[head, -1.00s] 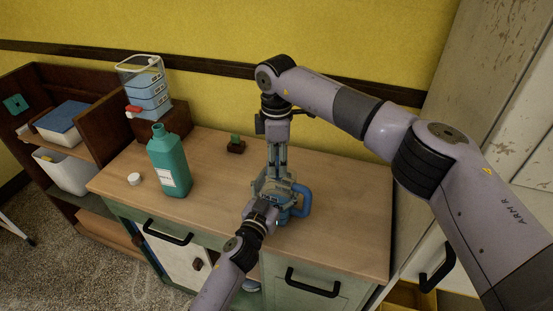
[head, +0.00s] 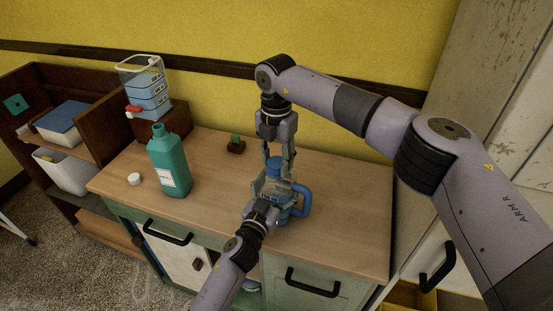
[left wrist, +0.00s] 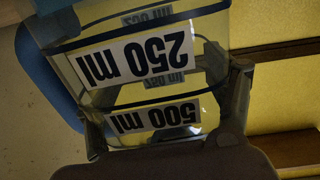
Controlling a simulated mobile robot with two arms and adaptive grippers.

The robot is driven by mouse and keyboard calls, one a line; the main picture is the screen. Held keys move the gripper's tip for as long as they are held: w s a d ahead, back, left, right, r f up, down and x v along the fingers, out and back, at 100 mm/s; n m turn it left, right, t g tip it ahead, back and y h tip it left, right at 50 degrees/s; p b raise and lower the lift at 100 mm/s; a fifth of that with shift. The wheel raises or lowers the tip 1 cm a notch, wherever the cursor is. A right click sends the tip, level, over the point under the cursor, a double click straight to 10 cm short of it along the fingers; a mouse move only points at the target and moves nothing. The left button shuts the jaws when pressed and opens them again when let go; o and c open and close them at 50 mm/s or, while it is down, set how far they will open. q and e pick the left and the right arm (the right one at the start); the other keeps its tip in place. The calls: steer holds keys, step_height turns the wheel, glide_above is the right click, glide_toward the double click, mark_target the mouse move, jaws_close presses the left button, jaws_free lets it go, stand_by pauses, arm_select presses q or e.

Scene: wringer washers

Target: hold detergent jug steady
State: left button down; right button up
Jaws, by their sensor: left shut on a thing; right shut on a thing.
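A clear jug with a blue handle (head: 303,203) stands on the cabinet top. In the left wrist view the jug (left wrist: 140,62) shows upside down, with "250 ml" and "500 ml" labels. My left gripper (head: 268,208) is shut on the jug's body from the front; in the left wrist view its fingers (left wrist: 165,118) lie on either side of the jug. My right gripper (head: 277,163) points down from above and is shut on the blue top part (head: 279,168) of the jug. The fingertips' exact contact is partly hidden.
A teal bottle (head: 168,163) stands open to the left, with a white cap (head: 134,179) beside it. A clear dispenser with blue bands (head: 148,90) stands on a brown block behind. A small green item on a dark base (head: 236,145) is at the back. The right of the top is clear.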

steer(key=n, duration=1.5)
steer(key=shift+n, duration=0.3)
steer(key=n, duration=0.7)
steer(key=shift+n, duration=0.4)
steer(key=n, duration=0.3)
steer(key=shift+n, duration=0.4)
steer(key=n, duration=0.5)
steer(key=shift+r, duration=0.1)
